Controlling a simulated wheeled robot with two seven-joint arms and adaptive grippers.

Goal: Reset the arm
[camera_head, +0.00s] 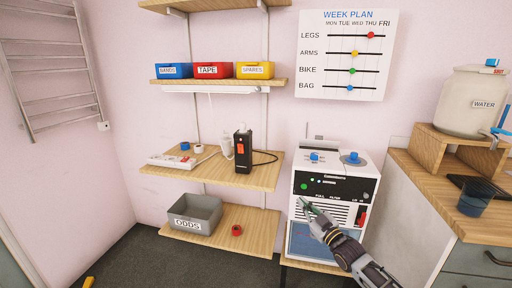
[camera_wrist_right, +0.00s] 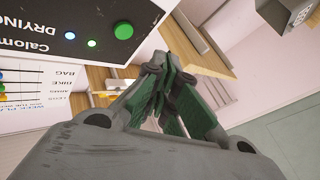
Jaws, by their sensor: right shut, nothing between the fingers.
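My right gripper (camera_head: 308,206) is in front of the white machine (camera_head: 338,165) with a black control panel. Its arm comes in from the lower right. In the right wrist view my right gripper (camera_wrist_right: 155,75) has its green-padded fingers closed together with nothing between them. The machine's black panel (camera_wrist_right: 85,25) with a green button (camera_wrist_right: 123,30) is close by at the upper left of that view. I cannot tell from these frames whether the fingers touch the machine. My left gripper is not in view.
A wooden shelf (camera_head: 265,178) left of the machine holds a power strip (camera_head: 170,161) and a black device (camera_head: 243,158). Below stand a grey ODDS bin (camera_head: 193,214) and a red roll (camera_head: 237,230). At right are a counter (camera_head: 430,175), water jug (camera_head: 470,95) and blue cup (camera_head: 473,199).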

